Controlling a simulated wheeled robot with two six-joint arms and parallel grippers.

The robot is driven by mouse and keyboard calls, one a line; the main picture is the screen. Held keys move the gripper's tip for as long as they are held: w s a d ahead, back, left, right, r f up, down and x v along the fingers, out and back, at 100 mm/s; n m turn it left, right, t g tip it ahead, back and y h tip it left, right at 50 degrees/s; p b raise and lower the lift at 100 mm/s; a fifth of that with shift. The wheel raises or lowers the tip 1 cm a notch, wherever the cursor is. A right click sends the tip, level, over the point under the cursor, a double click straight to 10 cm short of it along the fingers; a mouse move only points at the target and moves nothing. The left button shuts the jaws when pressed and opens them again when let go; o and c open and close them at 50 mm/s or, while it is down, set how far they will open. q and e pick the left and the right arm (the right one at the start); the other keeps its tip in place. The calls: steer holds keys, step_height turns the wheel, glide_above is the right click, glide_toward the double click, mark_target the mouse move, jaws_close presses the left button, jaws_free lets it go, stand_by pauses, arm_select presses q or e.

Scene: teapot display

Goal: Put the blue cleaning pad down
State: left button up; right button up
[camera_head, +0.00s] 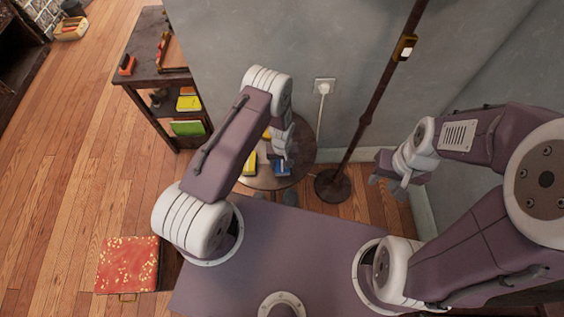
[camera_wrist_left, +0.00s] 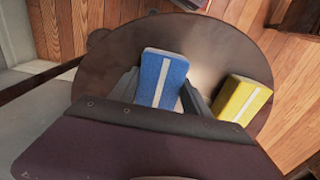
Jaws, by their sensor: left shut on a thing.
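The blue cleaning pad (camera_wrist_left: 172,82), with a pale stripe, is between the fingers of my left gripper (camera_wrist_left: 160,92) in the left wrist view. The gripper is shut on it. In the head view the blue pad (camera_head: 283,170) shows below my left gripper (camera_head: 279,158), over the small round table (camera_head: 262,184). I cannot tell whether the pad touches the tabletop. My right gripper (camera_head: 388,187) is away to the right, near the wall, with its fingertips apart and nothing visible between them.
A yellow pad (camera_wrist_left: 243,99) with a pale stripe lies on the round table, right of the blue one. A floor lamp's base (camera_head: 333,186) stands right of the table. A dark shelf (camera_head: 152,75) stands at left. A red cushioned stool (camera_head: 127,264) is at lower left.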

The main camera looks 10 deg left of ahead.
arm_select(q)
steer(key=o, duration=1.3)
steer(key=shift+f, duration=0.1)
steer(key=shift+r+p, duration=0.4)
step_height(320, 180, up, 12)
step_height(320, 180, up, 12)
steer(key=m, duration=0.1)
glide_above(282, 163)
steer(key=s+a, duration=0.4)
steer(key=s+a+r+m+t, duration=0.1)
steer(key=s+a+r+m, duration=0.1)
steer(key=s+r, duration=0.4)
steer(key=s, duration=0.2)
steer(key=shift+s, duration=0.4)
steer(key=shift+r, duration=0.1)
